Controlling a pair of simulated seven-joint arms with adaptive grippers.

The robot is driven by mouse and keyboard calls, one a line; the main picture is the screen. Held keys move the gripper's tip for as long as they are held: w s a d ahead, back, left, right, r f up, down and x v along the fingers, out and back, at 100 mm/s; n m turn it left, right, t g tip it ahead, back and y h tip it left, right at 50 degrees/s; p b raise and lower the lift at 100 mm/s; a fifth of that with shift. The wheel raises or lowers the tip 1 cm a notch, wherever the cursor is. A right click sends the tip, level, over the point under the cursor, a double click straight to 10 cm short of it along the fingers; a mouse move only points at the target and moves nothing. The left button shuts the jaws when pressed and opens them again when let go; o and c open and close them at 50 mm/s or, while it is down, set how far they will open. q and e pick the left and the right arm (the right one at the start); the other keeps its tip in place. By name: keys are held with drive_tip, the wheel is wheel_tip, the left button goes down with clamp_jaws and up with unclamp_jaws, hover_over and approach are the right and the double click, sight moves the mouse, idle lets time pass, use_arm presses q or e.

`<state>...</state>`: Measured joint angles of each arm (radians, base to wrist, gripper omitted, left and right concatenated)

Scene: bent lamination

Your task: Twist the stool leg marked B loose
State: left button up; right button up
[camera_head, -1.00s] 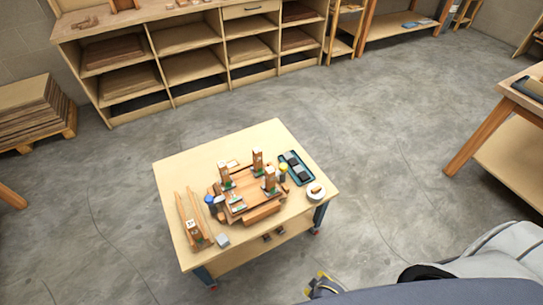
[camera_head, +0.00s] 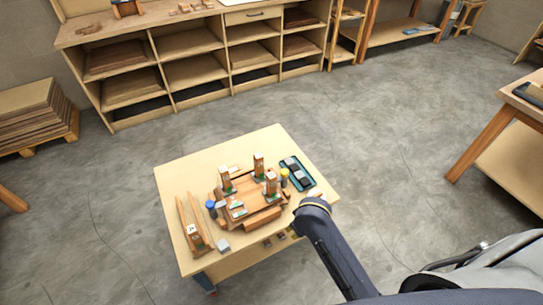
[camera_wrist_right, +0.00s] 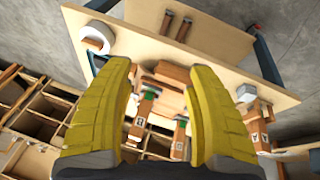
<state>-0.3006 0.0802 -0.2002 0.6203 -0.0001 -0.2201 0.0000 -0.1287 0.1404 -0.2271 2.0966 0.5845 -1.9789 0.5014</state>
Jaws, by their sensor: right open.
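The stool (camera_head: 250,203) lies upside down on a small wooden table (camera_head: 188,172). Three upright legs show in the head view: a left leg (camera_head: 226,179), a back leg (camera_head: 258,164) and a right leg (camera_head: 271,184). Their letters are too small to read there. In the right wrist view a lettered leg (camera_wrist_right: 141,122) shows between the fingers; I cannot tell whether it reads B. My right gripper (camera_wrist_right: 160,72) is open and empty, its yellow fingers wide apart above the table. In the head view my right arm (camera_head: 318,212) reaches over the table's right edge. My left gripper is not in view.
A dark tray (camera_head: 297,173) lies at the table's right. A blue-capped bottle (camera_head: 211,207) and yellow-capped bottle (camera_head: 284,177) flank the stool. A white ring (camera_wrist_right: 95,38) shows near the fingers.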

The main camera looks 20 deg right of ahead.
drive_tip(key=w+a+r+m+g+y, duration=0.1)
drive_tip(key=w+a+r, duration=0.1)
drive_tip(key=w, duration=0.4)
drive_tip(key=w+a+r+g, duration=0.1)
drive_tip(key=w+a+r, duration=0.1)
drive_tip(key=w, duration=0.4)
wheel_tip(320, 180, up, 7)
drive_tip(key=g, duration=0.2)
hover_over(271, 184)
drive_tip(key=w, duration=0.2)
drive_tip(key=shift+w+d+r+m, duration=0.15)
drive_tip(key=shift+d+m, duration=0.1)
drive_tip(key=shift+m, duration=0.15)
drive_tip(key=shift+s+f, duration=0.25)
drive_tip(key=shift+f, duration=0.3)
drive_tip(key=shift+d+f, duration=0.2)
drive_tip(key=shift+f, duration=0.05)
wheel_tip(271, 184, down, 14)
drive_tip(key=shift+r, duration=0.1)
drive_tip(key=shift+c, duration=0.2)
